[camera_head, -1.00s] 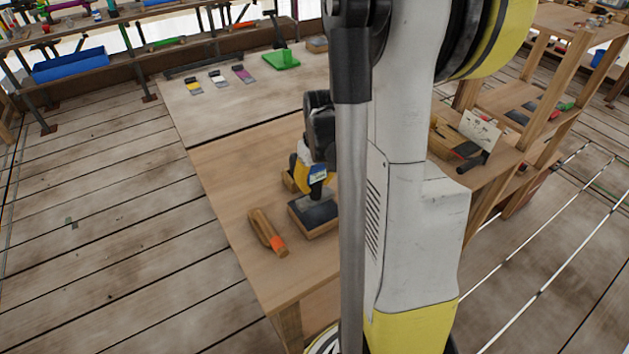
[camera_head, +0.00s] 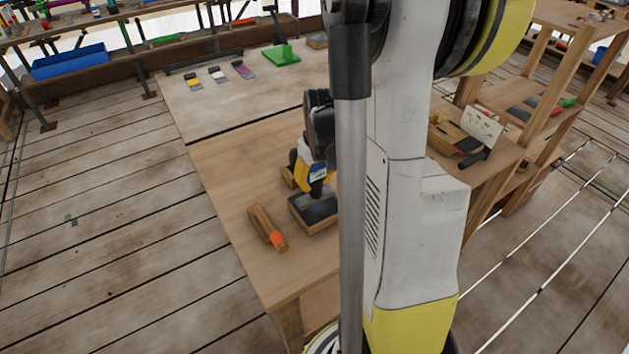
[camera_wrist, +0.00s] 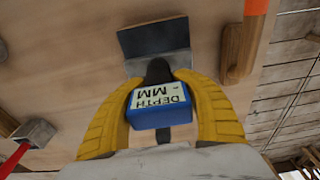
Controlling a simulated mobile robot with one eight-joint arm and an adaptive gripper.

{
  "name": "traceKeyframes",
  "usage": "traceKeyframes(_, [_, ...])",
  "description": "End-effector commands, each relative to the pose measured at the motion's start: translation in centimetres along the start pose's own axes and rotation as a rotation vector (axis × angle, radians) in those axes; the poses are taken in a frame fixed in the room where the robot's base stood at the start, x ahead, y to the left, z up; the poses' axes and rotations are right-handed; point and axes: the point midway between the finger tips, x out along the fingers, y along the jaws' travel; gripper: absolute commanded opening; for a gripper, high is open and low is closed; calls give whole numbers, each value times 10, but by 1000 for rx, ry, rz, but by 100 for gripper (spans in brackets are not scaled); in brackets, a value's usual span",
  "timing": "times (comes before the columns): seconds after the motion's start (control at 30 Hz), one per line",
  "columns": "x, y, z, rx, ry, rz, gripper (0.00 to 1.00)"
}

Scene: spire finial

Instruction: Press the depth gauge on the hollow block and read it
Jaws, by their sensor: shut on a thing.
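My gripper (camera_head: 314,172) is shut on the depth gauge (camera_wrist: 158,106), a blue body with a pale label reading "DEPTH MM". The yellow fingers hold it from both sides in the wrist view. The gauge's dark nose points at a wooden block with a dark grey top (camera_head: 317,208), seemingly the hollow block, which also shows in the wrist view (camera_wrist: 152,38). In the head view the gauge stands over the block's back part. I cannot tell whether it touches the block. No reading can be made out, and any hollow is hidden.
A wooden piece with an orange end (camera_head: 265,226) lies left of the block on the wooden bench (camera_head: 225,165). Farther back lie small coloured cards (camera_head: 218,75) and a green item (camera_head: 281,56). My arm hides the bench's right part.

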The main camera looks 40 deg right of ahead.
Motion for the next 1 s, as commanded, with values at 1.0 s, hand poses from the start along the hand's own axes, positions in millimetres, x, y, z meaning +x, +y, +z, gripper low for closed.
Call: traceKeyframes(1.0, [18, 0, 2, 0, 0, 0, 0])
